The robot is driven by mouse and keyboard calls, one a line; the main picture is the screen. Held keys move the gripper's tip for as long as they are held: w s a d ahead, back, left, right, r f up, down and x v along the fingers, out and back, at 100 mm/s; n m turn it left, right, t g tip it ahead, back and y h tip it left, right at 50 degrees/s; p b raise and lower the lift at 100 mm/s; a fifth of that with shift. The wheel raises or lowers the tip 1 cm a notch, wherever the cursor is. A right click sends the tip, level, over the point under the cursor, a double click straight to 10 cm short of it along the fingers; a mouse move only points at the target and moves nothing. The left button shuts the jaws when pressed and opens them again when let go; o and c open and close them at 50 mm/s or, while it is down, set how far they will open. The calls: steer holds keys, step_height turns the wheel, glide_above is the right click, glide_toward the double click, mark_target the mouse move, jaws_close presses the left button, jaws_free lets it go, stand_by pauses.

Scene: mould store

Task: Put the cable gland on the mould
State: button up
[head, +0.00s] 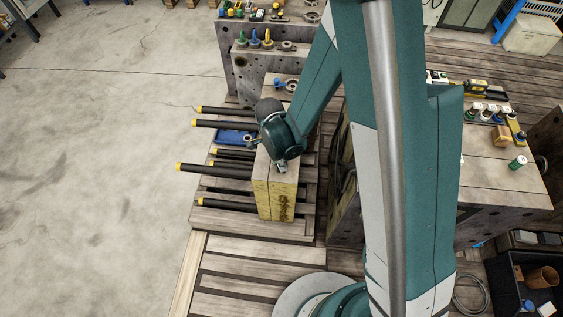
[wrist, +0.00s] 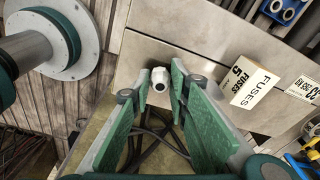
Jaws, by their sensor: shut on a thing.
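The mould is a tall block with a yellow front face (head: 275,198) and a grey top with a seam, in the middle of the head view. In the wrist view its grey top (wrist: 142,52) lies behind the fingers. The cable gland (wrist: 160,76) is a small pale piece between the green-padded fingertips. My gripper (wrist: 160,86) is shut on it, over the near end of the mould's top. In the head view my wrist hides most of the gripper (head: 282,167). I cannot tell whether the gland touches the mould.
A fuses box (wrist: 249,85) and another labelled box (wrist: 300,93) lie beside the gripper. A blue holed piece (wrist: 283,10) is beyond. Black rods with yellow ends (head: 215,165) stick out left of the mould. More mould blocks (head: 238,90) stand behind; the floor at left is clear.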

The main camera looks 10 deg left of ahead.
steer(key=o, duration=0.7)
steer(key=shift+r, duration=0.15)
steer(key=shift+s+a+r+p, duration=0.15)
steer(key=shift+r+p, duration=0.45)
steer(key=shift+r, duration=1.4)
steer(key=shift+a+r+p, duration=0.3)
steer(key=shift+r+p, duration=0.25)
steer(key=shift+r, duration=1.4)
steer(key=shift+s+a+r+p, duration=0.15)
steer(key=shift+r+p, duration=0.45)
steer(key=shift+r, duration=1.4)
